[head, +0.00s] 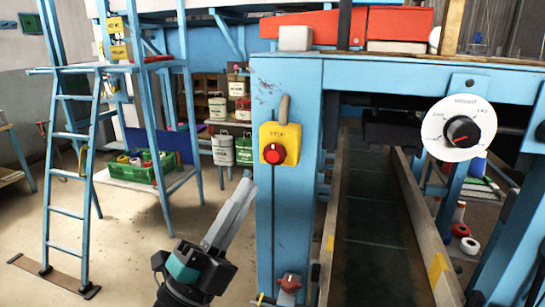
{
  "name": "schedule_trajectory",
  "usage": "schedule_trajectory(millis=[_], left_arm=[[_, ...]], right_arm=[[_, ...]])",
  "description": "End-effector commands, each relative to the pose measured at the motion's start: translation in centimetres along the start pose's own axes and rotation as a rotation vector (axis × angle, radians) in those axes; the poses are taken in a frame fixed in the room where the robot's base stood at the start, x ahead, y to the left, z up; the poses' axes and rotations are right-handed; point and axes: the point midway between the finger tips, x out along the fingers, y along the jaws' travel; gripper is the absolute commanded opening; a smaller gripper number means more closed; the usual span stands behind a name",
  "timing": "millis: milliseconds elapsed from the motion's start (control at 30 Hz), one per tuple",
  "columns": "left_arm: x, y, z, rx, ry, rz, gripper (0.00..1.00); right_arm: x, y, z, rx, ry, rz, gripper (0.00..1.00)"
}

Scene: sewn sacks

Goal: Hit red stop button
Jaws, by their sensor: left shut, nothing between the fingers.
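The red stop button (275,153) sits on a yellow box (280,136) fixed to the blue machine post. The box carries dark lettering above the button. My left gripper (245,187) is in the lower middle, its fingers together and empty, pointing up and to the right. Its tips are below and left of the button and appear apart from it. My right gripper is not in view.
A white dial with a dark knob (463,130) is at the right. A conveyor channel (371,220) runs beside the post. A smaller red knob (290,283) sits low on the post. A blue ladder (69,170) and a green crate (140,167) are at the left.

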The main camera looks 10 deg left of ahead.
Motion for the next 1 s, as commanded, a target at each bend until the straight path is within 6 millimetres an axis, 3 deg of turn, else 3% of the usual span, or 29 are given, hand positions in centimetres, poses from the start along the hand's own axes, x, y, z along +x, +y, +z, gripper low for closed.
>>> schedule_trajectory(millis=[600,1000], left_arm=[[4.9,3.7,3.6,-0.001,-0.001,-0.001,0.00],[6.0,4.5,4.4,-0.001,-0.001,0.001,0.00]], right_arm=[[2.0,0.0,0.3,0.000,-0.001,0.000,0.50],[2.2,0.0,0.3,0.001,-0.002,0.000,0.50]])
